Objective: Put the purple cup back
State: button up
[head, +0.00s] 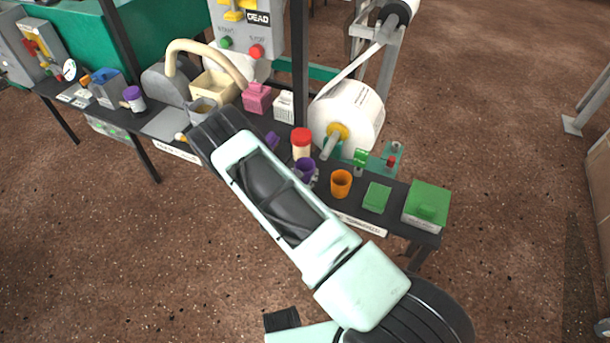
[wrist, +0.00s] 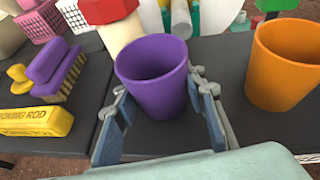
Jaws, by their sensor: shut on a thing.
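The purple cup (wrist: 152,85) is upright between the two fingers of my gripper (wrist: 158,112) in the wrist view. The fingers are shut on its sides. The cup's base is at or just above the dark bench top; I cannot tell which. In the head view the purple cup (head: 306,169) shows beyond my arm, between a red-capped container and an orange cup. My fingers are mostly hidden behind my arm there.
An orange cup (wrist: 286,62) stands close to the right. A red-capped container (head: 301,143) stands behind. A purple brush (wrist: 58,68) and a yellow block (wrist: 36,121) lie to the left. A green box (head: 427,203) sits at the bench's right end. A large white roll (head: 360,107) stands behind.

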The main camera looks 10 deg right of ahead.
jog(key=shift+f, duration=0.15)
jog(key=o, duration=1.2)
jog(key=shift+c, duration=0.2)
jog(key=shift+r, duration=0.25)
jog(key=shift+s+a+r, duration=0.15)
jog(key=shift+s+r, duration=0.05)
jog(key=shift+s, duration=0.05)
jog(key=p+v, duration=0.3)
jog(key=v, duration=0.8)
jog(key=shift+s, duration=0.2)
jog(key=shift+a, duration=0.1)
